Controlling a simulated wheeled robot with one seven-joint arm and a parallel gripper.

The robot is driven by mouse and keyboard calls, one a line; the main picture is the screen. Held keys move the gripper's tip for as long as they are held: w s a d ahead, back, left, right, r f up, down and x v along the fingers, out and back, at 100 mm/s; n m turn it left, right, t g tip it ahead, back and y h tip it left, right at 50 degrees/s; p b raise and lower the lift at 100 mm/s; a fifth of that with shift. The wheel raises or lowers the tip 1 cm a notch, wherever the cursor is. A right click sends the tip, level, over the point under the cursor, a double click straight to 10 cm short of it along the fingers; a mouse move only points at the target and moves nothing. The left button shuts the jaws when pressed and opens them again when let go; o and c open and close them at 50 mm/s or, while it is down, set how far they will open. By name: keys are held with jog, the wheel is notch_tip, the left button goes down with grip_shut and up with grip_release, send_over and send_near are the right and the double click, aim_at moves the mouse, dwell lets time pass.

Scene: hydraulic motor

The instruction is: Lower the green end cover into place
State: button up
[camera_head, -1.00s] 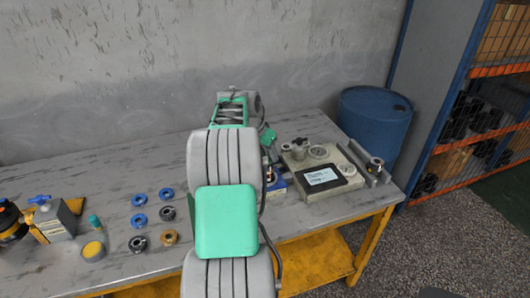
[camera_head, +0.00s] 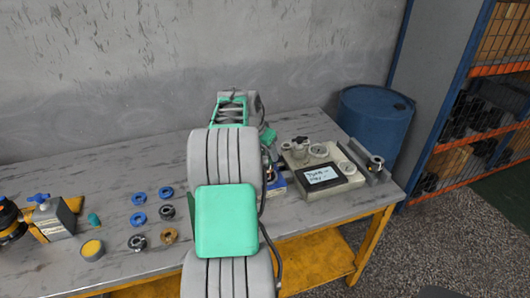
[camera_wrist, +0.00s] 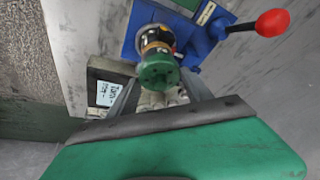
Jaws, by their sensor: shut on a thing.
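The green end cover (camera_wrist: 158,72) is a small round piece with holes in its face, seen in the wrist view. My gripper (camera_wrist: 160,90) is shut on it, with a grey finger on each side. Behind the cover, a brassy and metallic round motor body (camera_wrist: 156,36) sits in a blue fixture (camera_wrist: 198,45) with a red-knobbed lever (camera_wrist: 272,22). The cover lines up with the body and overlaps it; I cannot tell whether they touch. In the head view my arm hides the gripper and cover; part of the blue fixture (camera_head: 276,184) shows beside it.
A parts board with a labelled panel (camera_head: 323,177) stands right of the fixture, beside a grey rail (camera_head: 372,176). Several blue and dark rings (camera_head: 139,219) lie left of my arm. A blue barrel (camera_head: 376,125) stands behind the bench's right end.

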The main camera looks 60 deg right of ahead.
aim_at(265, 153)
jog(key=shift+f+b, duration=0.35)
jog(key=shift+f, duration=0.05)
dwell(0.5)
jog(key=o, duration=2.2)
jog(key=shift+r+p, duration=1.85)
jog(key=shift+r, duration=0.85)
